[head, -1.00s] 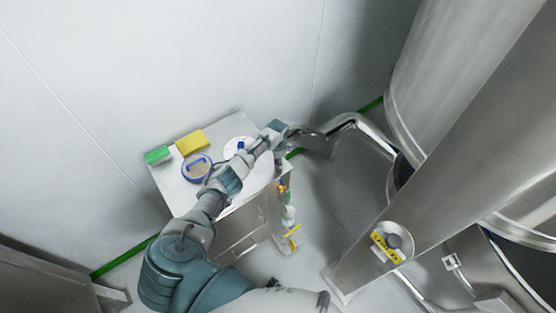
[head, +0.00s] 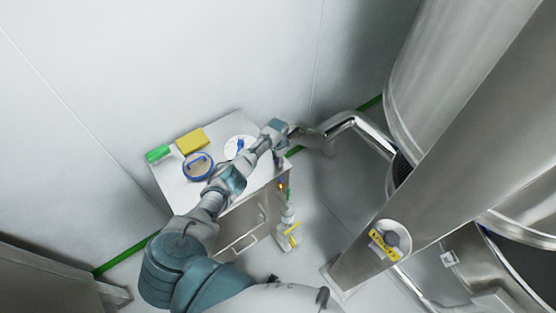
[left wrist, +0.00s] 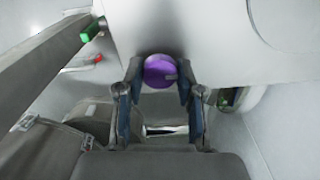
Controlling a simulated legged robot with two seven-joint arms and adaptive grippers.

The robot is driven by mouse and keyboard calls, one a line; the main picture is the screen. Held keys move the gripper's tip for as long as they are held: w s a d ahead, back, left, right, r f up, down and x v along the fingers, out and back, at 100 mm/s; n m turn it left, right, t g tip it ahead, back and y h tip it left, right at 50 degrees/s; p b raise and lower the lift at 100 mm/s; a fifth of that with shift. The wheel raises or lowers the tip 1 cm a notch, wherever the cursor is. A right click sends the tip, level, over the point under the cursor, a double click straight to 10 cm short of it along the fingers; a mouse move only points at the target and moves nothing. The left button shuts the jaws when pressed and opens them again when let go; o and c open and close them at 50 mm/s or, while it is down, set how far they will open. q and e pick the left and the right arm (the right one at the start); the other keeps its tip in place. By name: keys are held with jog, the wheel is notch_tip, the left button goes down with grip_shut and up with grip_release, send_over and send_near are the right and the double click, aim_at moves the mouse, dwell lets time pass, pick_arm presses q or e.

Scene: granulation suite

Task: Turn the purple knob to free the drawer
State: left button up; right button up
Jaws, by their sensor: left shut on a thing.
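The purple knob (left wrist: 160,71) shows in the left wrist view, on the edge of a pale grey surface. My left gripper (left wrist: 160,88) has one finger on each side of the knob and is shut on it. In the head view my left arm reaches over the cabinet (head: 225,195), with the left hand (head: 278,158) at its right edge; the fingertips and knob are hard to make out there. The cabinet front with a bar handle (head: 240,243) shows below; whether this is the drawer I cannot tell. My right gripper is out of view.
On the cabinet top are a yellow block (head: 192,141), a green item (head: 158,153), a blue-rimmed round container (head: 198,166) and a white disc (head: 240,147). Bottles (head: 288,215) hang at its right side. A steel pipe (head: 350,122) and large vessel (head: 430,60) stand to the right.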

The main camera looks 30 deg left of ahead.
pick_arm(q)
jog(key=o, duration=1)
jog(key=shift+w+a+r, duration=0.1)
jog(key=shift+w+r, duration=0.2)
jog(key=shift+r, duration=0.05)
jog(key=shift+c, duration=0.2)
jog(key=shift+o, duration=1)
jog(key=shift+s+f, duration=0.1)
jog(key=shift+f, duration=0.1)
notch_tip(320, 180, up, 12)
jog(key=shift+f, duration=0.1)
